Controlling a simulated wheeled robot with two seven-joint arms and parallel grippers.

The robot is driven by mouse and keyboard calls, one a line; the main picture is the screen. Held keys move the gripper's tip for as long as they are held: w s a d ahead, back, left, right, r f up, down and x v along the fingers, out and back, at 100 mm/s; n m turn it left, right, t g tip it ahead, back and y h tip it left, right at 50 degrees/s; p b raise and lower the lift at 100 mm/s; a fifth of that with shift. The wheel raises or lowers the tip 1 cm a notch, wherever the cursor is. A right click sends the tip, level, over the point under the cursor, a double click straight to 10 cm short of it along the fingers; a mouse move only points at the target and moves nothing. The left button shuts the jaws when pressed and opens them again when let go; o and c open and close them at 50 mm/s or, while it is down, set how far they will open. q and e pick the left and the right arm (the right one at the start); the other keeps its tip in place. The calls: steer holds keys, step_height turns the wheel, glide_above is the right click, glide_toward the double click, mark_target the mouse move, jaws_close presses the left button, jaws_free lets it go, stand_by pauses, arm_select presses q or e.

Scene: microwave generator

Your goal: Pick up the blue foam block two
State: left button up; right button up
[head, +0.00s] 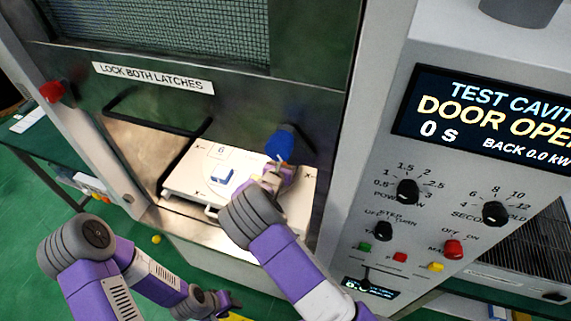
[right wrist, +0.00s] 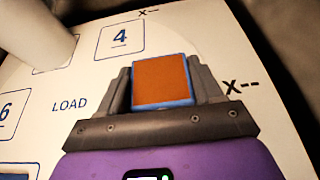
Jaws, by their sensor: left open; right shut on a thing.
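My right gripper (head: 282,168) reaches over the white tray in the open cavity. In the right wrist view its fingers (right wrist: 165,85) are shut on a block (right wrist: 160,80) with an orange-brown face and blue edges. I cannot read a number on it, and in the head view the gripper mostly hides it. Another small blue block (head: 222,177) lies on the white tray (head: 183,183), left of my right gripper. My left gripper (head: 222,299) is open and low in front of the machine, away from the blocks.
The tray has printed squares, with 4 (right wrist: 120,38) and LOAD readable. A pale cylinder (right wrist: 38,30) shows at upper left there. A blue knob-like piece (head: 281,143) is behind my right gripper. The raised door (head: 200,110) and control panel (head: 430,200) bound the opening.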

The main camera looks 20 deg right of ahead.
steer(key=shift+w+a+r, duration=0.15)
steer(key=shift+r, duration=0.4)
step_height(320, 180, up, 6)
steer(key=shift+r+p, duration=0.25)
steer(key=shift+p, duration=0.5)
steer(key=w+a, duration=0.1)
steer(key=a, duration=0.1)
steer(key=w+a+p, duration=0.1)
steer(key=w+a, duration=0.1)
steer(key=a, duration=0.1)
steer(key=w+a, duration=0.1)
steer(key=a, duration=0.1)
steer(key=shift+w+a+f, duration=0.15)
steer(key=shift+w+f, duration=0.2)
steer(key=shift+w, duration=0.05)
steer(key=w+a, duration=0.1)
steer(key=a, duration=0.1)
steer(key=w+a, duration=0.2)
steer(key=a, duration=0.1)
steer(key=w+a, duration=0.2)
steer(key=shift+w+a+f, duration=0.1)
steer(key=shift+a+f, duration=0.05)
steer(key=shift+a, duration=0.1)
steer(key=shift+w+a+b, duration=0.4)
steer(key=shift+a+b, duration=0.05)
steer(key=shift+a, duration=0.2)
